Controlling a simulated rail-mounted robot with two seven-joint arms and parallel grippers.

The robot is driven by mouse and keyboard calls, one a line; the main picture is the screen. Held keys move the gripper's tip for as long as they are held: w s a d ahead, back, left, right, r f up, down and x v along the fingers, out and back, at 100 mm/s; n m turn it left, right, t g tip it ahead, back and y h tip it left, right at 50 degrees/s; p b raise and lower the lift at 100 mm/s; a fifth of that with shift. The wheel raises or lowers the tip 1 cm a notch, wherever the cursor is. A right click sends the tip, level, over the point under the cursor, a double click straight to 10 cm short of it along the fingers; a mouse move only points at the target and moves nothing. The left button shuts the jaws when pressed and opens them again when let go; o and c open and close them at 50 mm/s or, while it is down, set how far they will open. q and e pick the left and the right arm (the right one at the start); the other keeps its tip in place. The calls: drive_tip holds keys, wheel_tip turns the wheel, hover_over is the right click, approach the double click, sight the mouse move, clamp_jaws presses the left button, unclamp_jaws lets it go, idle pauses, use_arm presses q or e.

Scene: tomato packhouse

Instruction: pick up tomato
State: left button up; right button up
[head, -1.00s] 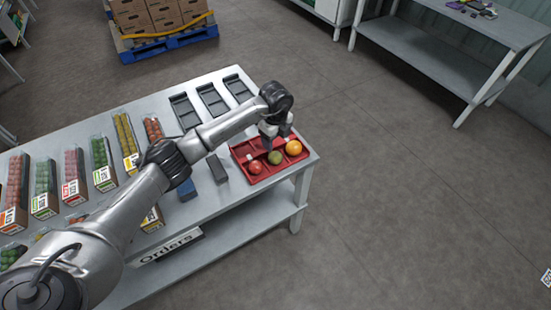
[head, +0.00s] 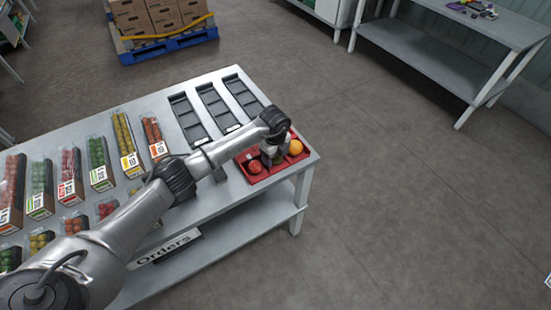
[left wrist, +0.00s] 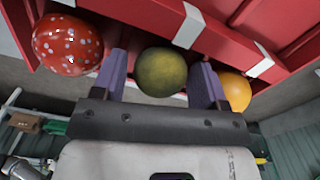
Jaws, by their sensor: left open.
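A red tray (head: 284,171) with compartments sits at the table's right end. A red tomato with pale specks (left wrist: 67,44) lies in it, also visible in the head view (head: 253,168). A dark green tomato (left wrist: 161,72) is in the middle, and a yellow-orange tomato (left wrist: 236,92) is on the other side, also in the head view (head: 295,147). My left gripper (head: 275,160) is down at the tray, open, with one finger on each side of the green tomato. In the head view the gripper mostly hides the green tomato. My right gripper is not in view.
Three dark empty trays (head: 213,103) lie behind my left arm on the table (head: 155,103). Several packs of small tomatoes (head: 100,160) stand to the left. Cartons on a blue pallet (head: 168,46) and a grey bench (head: 440,50) are farther back. The floor at right is clear.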

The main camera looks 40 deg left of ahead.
use_arm(q)
drive_tip(key=c, duration=0.5)
